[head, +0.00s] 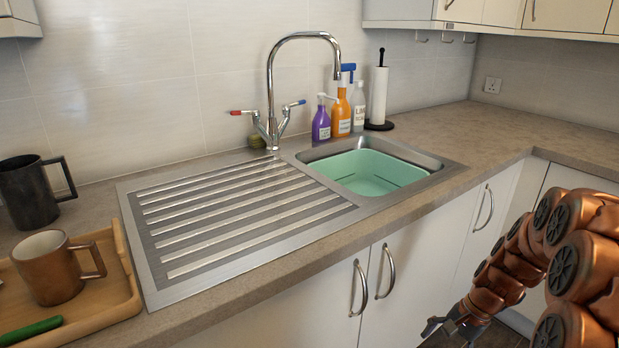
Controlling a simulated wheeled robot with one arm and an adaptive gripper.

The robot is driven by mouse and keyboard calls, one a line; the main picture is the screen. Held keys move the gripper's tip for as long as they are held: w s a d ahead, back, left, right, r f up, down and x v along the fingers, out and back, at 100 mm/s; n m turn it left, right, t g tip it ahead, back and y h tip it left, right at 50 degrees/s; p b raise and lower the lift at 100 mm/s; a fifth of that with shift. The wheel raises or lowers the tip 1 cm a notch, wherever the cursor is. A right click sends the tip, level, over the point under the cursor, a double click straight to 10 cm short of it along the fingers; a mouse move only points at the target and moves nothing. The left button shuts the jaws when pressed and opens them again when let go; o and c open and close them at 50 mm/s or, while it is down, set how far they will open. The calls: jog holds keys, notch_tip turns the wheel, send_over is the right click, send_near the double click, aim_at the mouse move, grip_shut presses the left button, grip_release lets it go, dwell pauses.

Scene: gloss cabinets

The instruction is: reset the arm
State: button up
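My arm (530,255) shows at the lower right in the head view. It is copper and black, bent, in front of the cabinet doors and below the counter level. My gripper (435,326) is at the lower end of the arm, low in front of the cabinets. Its fingers are small and dark, and I cannot tell whether they are open or shut. No held object shows at it. Part of the arm is cut off by the right edge.
The counter (455,135) runs along the wall, with a sink (425,158) and draining board (235,215). A green basin (365,172) sits in the sink. A wooden tray (105,312) with a brown mug (45,270) is at left. Cabinet handles (358,288) stick out near my gripper.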

jog(key=s+a+r+n+g+h+p, duration=0.1)
jog(key=s+a+r+n+p, duration=0.3)
jog(key=r, duration=0.6)
jog(key=s+a+r+n+h+p, duration=0.15)
jog(key=s+a+r+p, duration=0.35)
jog(key=r, duration=0.5)
jog(key=s+a+r+n+p, duration=0.2)
jog(key=s+r+n+p, duration=0.1)
jog(key=s+r+p, duration=0.2)
jog(key=s+a+r+n+h+p, duration=0.1)
jog(key=s+r+n+p, duration=0.2)
jog(key=s+r, duration=0.7)
jog(key=s+p, duration=0.1)
jog(key=p, duration=0.1)
jog(key=shift+s+a+r+p, duration=0.15)
jog(key=shift+s+a+p, duration=0.2)
jog(key=shift+a, duration=0.05)
jog(key=shift+h, duration=0.25)
